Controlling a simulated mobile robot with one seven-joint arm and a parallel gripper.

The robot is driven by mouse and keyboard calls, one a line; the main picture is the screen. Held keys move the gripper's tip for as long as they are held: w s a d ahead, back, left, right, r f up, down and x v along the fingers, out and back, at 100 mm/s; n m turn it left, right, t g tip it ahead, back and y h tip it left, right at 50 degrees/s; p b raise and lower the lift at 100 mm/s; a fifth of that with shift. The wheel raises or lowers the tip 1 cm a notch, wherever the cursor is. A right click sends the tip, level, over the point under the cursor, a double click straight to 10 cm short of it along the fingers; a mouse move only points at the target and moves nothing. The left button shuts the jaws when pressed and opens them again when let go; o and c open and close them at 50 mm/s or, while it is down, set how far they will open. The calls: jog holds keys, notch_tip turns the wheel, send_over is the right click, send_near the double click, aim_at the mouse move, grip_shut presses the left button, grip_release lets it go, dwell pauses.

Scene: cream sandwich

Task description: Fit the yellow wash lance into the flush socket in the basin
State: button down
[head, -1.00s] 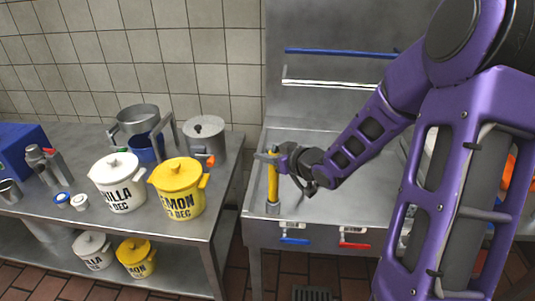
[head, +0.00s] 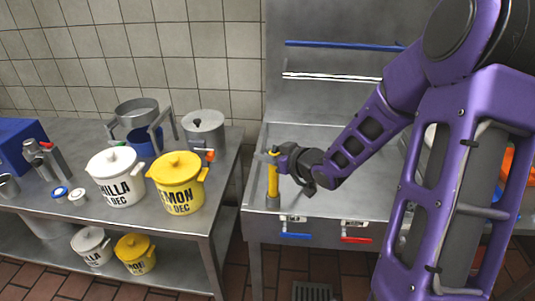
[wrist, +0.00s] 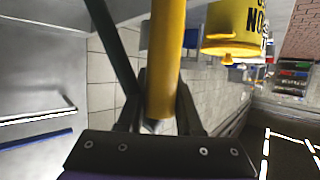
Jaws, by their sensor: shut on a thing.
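The yellow wash lance (head: 273,182) stands about upright over the left part of the steel basin (head: 330,195) in the head view. My gripper (head: 271,158) is shut on its upper part. In the wrist view the lance (wrist: 165,60) runs between the two fingers of my gripper (wrist: 162,105). The lance's lower end meets a short grey cylindrical piece, which looks like the flush socket (head: 272,203), near the basin's front left. I cannot tell how deep the lance sits in it.
A blue bar (head: 340,45) and a white bar (head: 330,76) are on the steel back panel. A blue handle (head: 295,236) and a red handle (head: 356,240) are on the basin front. The left table holds a yellow lemon pot (head: 178,185) and a white vanilla pot (head: 115,180).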

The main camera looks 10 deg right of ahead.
jog(key=shift+f+b, duration=1)
jog(key=shift+f, duration=0.3)
jog(key=shift+c, duration=2.4)
grip_release()
jog(key=shift+r, duration=0.1)
jog(key=shift+s, duration=0.1)
